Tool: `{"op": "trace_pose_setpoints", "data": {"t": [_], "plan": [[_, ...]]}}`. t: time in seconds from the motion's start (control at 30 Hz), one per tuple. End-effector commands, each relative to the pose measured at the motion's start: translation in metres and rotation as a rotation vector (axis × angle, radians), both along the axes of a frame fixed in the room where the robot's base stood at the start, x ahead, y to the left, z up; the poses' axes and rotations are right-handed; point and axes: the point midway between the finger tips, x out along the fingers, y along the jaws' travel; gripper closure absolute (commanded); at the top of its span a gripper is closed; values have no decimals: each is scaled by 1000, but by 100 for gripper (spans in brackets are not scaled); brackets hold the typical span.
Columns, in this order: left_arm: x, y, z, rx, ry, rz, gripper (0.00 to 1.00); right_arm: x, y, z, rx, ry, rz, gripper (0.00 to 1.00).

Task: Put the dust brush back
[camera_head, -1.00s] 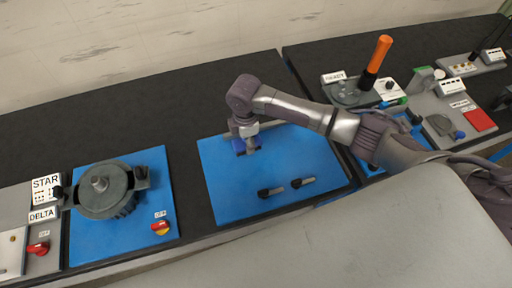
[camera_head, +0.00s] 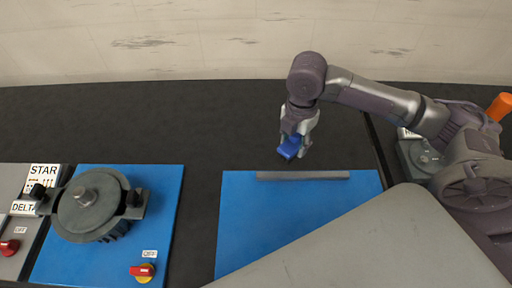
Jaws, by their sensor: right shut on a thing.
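My right gripper (camera_head: 301,132) comes in from the right and points down, just beyond the back edge of the blue board. It is shut on a small blue thing (camera_head: 289,148) that looks like the dust brush. The brush appears over the black table top, but I cannot tell how high above it. The gripper hides part of it. My left gripper is not in view.
A grey bar (camera_head: 302,175) lies along the back of the blue board (camera_head: 240,225). A dark round machine (camera_head: 90,205) stands on another blue board at left, with a red-yellow switch (camera_head: 144,271). An orange handle (camera_head: 498,107) is at right. The black table behind is clear.

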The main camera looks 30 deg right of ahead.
Motion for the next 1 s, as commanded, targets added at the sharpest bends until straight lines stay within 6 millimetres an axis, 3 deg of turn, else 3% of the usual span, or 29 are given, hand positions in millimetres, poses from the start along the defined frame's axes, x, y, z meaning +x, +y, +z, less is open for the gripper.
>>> {"op": "trace_pose_setpoints", "data": {"t": [0.13, 0.4, 0.67, 0.8, 1.0], "plan": [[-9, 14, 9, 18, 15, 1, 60, 32, 19, -17, 5, 2, -1, 87], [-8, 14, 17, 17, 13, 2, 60, 78, 40, -49, 2, 0, -3, 87], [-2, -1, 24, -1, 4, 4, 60, 85, 44, -70, -1, 3, -3, 87], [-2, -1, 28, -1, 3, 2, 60, 85, 44, -89, 0, 1, -3, 87], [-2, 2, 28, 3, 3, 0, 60, 85, 43, -96, -1, -1, -1, 87]]}}
